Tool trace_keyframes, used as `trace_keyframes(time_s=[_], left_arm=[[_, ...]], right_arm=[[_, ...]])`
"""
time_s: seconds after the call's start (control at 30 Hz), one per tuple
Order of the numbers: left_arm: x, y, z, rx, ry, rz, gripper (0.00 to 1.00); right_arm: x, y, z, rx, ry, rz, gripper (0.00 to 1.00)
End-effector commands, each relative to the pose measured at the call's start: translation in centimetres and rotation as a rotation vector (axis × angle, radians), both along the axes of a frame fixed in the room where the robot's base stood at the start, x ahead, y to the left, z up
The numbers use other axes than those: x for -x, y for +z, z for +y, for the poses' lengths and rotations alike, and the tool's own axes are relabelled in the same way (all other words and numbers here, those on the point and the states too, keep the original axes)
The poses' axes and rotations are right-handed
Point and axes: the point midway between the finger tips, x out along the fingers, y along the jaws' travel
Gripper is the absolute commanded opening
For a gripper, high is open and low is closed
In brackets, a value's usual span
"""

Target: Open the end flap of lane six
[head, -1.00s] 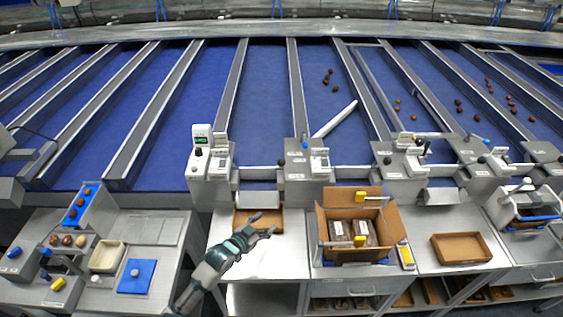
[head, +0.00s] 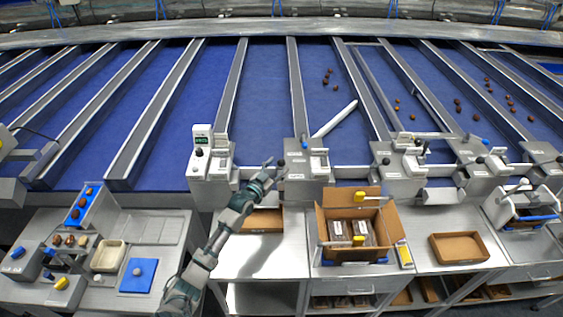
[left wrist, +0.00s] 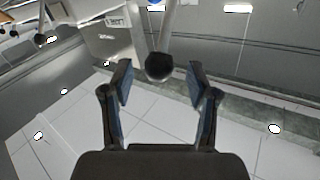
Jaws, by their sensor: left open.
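My left gripper (head: 275,168) is open, in front of the lane end between two grey end units. In the left wrist view the fingers (left wrist: 159,76) stand on either side of a black ball knob (left wrist: 159,66) on a slim lever; no contact shows. In the head view the knob (head: 281,162) shows right by the fingertips. The lever and the metal end flap of this lane are mostly hidden behind my gripper. A label (left wrist: 118,20) on the end unit is too small to read for a lane number. My right gripper is not in view.
An open cardboard box (head: 388,222) with packs stands right of my arm. A shallow brown tray (head: 262,221) lies below my gripper. A white display unit (head: 202,140) stands to the left. Blue lanes (head: 265,100) run behind; the bench front (head: 270,260) is clear.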

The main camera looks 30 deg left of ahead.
Motion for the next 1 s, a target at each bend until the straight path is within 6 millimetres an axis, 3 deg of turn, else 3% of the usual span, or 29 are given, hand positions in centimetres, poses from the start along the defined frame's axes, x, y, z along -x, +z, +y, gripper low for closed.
trace_keyframes(time_s=[0.2, 0.57, 0.8, 1.0], left_arm=[[-2.6, 0.1, -0.1, 0.001, 0.000, -0.001, 0.59], [-3.1, 0.0, -0.2, -0.001, -0.001, -0.001, 0.59], [-3.1, 0.0, -0.2, 0.000, 0.000, 0.000, 0.00], [-3.2, 0.0, -0.1, 0.000, 0.000, 0.001, 0.00]], right_arm=[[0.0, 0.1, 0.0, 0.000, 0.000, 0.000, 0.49], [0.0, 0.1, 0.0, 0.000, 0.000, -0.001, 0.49], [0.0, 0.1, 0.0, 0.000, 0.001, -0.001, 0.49], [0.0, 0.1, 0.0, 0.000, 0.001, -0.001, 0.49]])
